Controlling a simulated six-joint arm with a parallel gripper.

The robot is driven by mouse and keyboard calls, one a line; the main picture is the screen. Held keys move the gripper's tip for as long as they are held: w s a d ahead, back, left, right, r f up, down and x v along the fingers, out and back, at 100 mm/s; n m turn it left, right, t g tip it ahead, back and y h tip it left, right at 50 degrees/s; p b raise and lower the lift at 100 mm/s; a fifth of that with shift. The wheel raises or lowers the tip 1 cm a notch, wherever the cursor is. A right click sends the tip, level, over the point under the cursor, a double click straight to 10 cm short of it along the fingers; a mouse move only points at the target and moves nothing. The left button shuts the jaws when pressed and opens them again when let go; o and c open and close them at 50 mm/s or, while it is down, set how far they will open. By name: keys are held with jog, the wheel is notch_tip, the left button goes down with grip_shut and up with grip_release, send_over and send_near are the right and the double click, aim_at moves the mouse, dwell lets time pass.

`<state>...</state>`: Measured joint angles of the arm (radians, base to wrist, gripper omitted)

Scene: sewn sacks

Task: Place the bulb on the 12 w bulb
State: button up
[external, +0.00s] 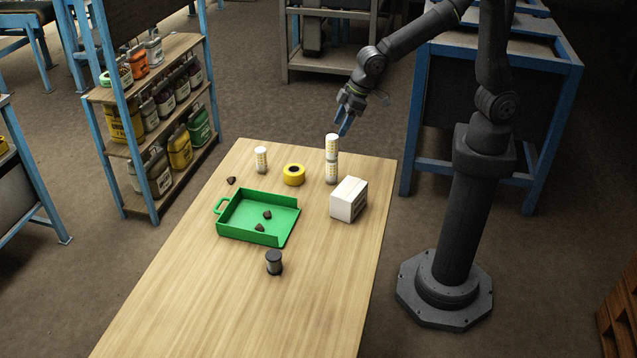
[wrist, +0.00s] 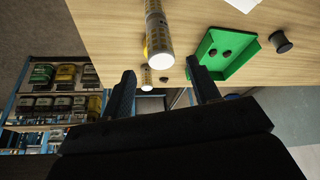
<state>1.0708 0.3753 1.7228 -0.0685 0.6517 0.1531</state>
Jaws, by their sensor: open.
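Two white cylindrical bulbs with yellow dotted sides stand stacked at the far right of the table. The upper bulb (external: 332,146) sits upright on the lower bulb (external: 331,173). A third similar bulb (external: 261,160) stands alone to the left. The wattage marks are too small to read. My gripper (external: 345,122) is just above and right of the upper bulb, open and empty. In the wrist view, the stack (wrist: 157,38) shows beyond and between my spread fingers (wrist: 163,82), apart from them. The lone bulb (wrist: 146,77) appears farther off.
A yellow tape roll (external: 294,174) lies between the bulbs. A white box (external: 349,199) stands close in front of the stack. A green tray (external: 257,218) holds dark lumps, with a black spool (external: 274,262) in front. The near table is clear.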

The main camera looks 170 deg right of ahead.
aim_at(332, 137)
jog(key=shift+v, duration=1.4)
jog(key=x, duration=1.2)
jog(key=shift+r, duration=1.25)
